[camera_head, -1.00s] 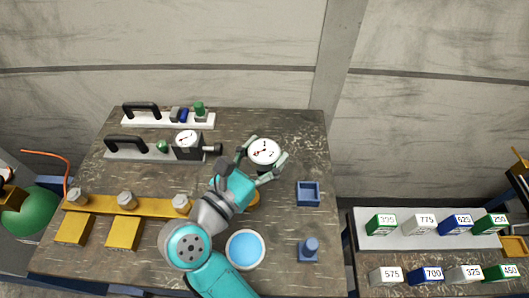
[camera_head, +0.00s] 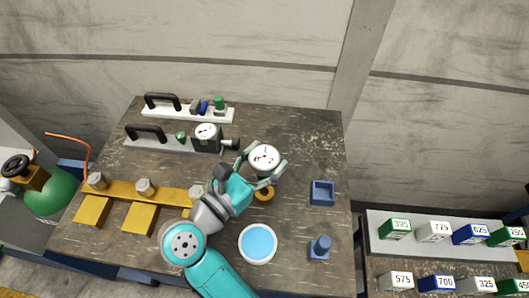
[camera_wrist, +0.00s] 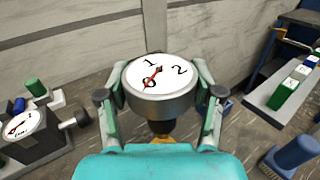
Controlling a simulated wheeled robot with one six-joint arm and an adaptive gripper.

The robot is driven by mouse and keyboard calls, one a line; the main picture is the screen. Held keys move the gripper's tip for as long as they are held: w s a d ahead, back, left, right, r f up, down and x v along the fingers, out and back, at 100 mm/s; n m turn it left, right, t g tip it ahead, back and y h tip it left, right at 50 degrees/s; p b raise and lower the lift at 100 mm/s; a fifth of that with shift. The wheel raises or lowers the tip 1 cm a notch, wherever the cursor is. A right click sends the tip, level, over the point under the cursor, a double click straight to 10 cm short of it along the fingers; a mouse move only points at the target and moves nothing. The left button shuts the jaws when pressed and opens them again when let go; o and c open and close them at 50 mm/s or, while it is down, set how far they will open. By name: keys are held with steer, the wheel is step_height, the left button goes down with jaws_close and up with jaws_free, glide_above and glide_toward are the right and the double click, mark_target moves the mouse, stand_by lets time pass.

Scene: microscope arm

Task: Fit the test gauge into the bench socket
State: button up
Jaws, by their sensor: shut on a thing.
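The test gauge (camera_head: 264,158), round with a white dial and red needle, is held between the fingers of my gripper (camera_head: 263,161). In the wrist view the gauge (camera_wrist: 158,78) faces up between both fingertips, its grey rim gripped from the sides. A brass-coloured ring with a dark centre (camera_head: 264,195), which looks like the bench socket, shows on the bench, partly covered by my gripper. In the wrist view a dark stem and a brass piece (camera_wrist: 161,127) show below the gauge. I cannot tell whether they touch.
A grey gauge block (camera_head: 207,139) with a handled plate stands behind left. A white plate with small parts (camera_head: 190,113) lies farther back. A blue box (camera_head: 321,193), blue peg (camera_head: 319,248) and blue-white bowl (camera_head: 258,243) stand right and front. A yellow valve bar (camera_head: 125,188) lies left.

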steer(key=shift+f, duration=1.8)
steer(key=shift+f, duration=2)
steer(key=o, duration=1.3)
steer(key=shift+v, duration=3.75)
steer(key=shift+d, duration=0.1)
